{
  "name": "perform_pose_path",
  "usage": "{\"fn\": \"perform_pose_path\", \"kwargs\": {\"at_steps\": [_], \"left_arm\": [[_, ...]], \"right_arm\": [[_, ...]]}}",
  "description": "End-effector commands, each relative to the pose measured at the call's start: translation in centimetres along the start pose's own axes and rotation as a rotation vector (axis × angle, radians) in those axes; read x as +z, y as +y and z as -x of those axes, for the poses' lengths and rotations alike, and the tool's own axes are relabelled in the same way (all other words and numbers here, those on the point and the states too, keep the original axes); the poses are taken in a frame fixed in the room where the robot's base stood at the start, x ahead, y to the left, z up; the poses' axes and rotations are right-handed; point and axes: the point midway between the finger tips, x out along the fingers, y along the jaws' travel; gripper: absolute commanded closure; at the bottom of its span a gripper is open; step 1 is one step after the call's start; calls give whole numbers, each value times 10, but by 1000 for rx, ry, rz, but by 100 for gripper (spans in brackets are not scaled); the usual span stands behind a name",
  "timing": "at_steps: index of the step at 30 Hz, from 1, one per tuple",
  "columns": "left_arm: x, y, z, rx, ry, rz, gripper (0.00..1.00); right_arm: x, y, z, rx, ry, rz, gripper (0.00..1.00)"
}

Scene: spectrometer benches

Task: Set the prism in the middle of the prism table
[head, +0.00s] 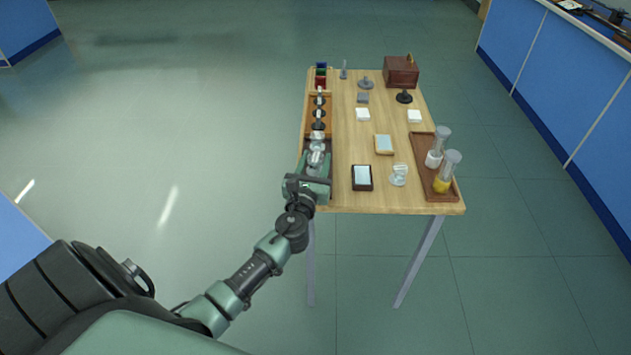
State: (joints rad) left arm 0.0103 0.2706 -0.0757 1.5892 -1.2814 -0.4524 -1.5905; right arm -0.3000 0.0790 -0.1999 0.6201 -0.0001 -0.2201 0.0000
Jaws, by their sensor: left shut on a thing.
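My left gripper (317,157) is over the near left part of the wooden table, above a brown tray (308,101). It is shut on a small, clear, pale piece (317,136) that looks like a glass prism, mostly hidden by the fingers. Whether this piece touches the tray I cannot tell. A low grey round stand (366,84) at the back and a black round stand (404,97) to its right are both small in view; which is the prism table I cannot tell. My right gripper is not in view.
Beyond the gripper, the tray holds several black-based pieces. A brown tray (447,194) with two clear cylinders stands at the right. A glass dish (398,175), dark-framed pad (362,177) and wooden box (401,72) also stand on the table (385,204).

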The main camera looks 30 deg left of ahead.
Motion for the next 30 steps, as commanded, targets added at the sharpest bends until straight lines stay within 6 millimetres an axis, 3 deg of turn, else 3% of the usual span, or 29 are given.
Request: {"fn": "perform_pose_path", "kwargs": {"at_steps": [12,26,27,28,30], "left_arm": [[-48,1,0,1,-1,-2,100],[-54,0,0,1,-2,-1,100],[-52,0,0,1,-2,0,46],[-52,0,0,1,-1,0,38],[-52,0,0,1,-1,-1,36]], "right_arm": [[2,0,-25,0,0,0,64],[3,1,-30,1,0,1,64],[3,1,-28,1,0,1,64],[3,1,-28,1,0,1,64],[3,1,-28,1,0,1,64]]}}
